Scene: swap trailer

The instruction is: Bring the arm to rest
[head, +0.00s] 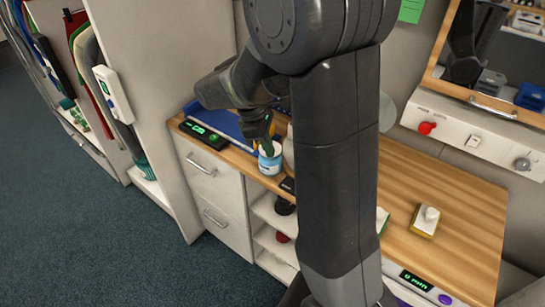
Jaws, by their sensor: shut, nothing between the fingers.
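My arm rises through the middle of the head view and bends over the wooden counter (410,240). My gripper (265,136) points down just above a small white and blue cup (271,163) at the counter's left front edge. The gripper is small and dark here. It is shut with nothing held. I cannot tell whether its tips touch the cup or what stands in it. My arm hides the middle of the counter.
A blue tray (222,121) and a black device with a green display (203,135) lie at the counter's left end. A tall cabinet (150,60) stands at left. The carpet (90,230) is clear.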

